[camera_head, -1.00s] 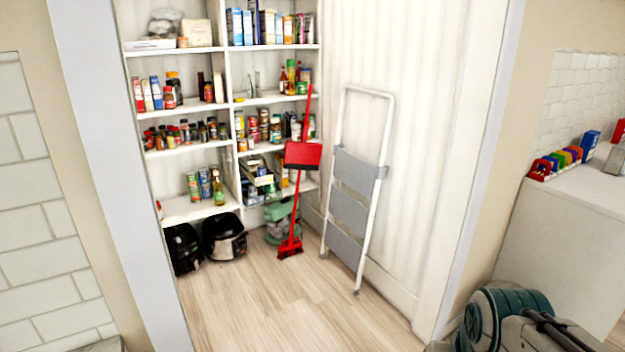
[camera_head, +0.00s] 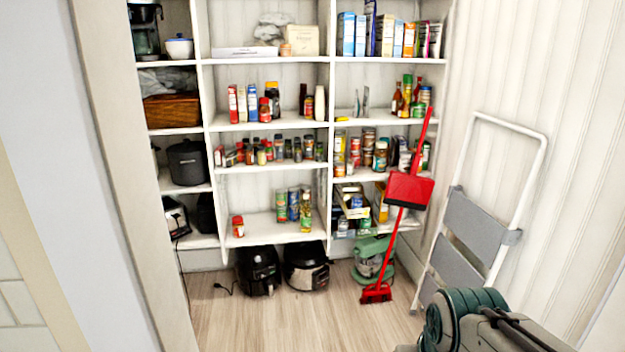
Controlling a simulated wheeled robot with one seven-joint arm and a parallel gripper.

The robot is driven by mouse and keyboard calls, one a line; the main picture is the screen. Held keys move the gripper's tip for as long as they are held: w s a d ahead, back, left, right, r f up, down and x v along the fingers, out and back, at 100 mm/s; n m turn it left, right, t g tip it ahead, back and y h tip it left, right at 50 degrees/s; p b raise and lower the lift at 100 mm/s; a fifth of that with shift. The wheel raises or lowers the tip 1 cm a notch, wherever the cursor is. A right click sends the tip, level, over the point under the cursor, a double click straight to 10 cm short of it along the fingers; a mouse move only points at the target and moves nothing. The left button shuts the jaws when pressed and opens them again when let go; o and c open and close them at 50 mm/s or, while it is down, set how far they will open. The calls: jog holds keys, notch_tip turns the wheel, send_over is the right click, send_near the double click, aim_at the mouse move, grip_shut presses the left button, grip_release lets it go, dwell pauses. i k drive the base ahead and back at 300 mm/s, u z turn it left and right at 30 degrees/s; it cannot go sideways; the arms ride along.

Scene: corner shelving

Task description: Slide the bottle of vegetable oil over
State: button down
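A slim yellow-green bottle (camera_head: 306,212) stands upright at the right end of the lower middle shelf (camera_head: 262,230). It looks like the vegetable oil, but its label is too small to read. Two green and blue cans (camera_head: 287,205) stand close on its left. Other bottles (camera_head: 402,98) stand on a higher shelf to the right, and I cannot rule out that one of them is oil. Part of my arm shows at the bottom right, well short of the shelves. My gripper is out of view.
A red broom and dustpan (camera_head: 408,190) lean in front of the right shelves. A folded step ladder (camera_head: 475,235) leans on the right wall. Black appliances (camera_head: 258,270) stand on the floor under the lower shelf. A red-lidded jar (camera_head: 238,226) is at that shelf's left; its middle is bare.

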aim_at(306, 207)
jog(key=u, duration=0.5)
jog(key=i, duration=3.6)
jog(key=z, duration=0.2)
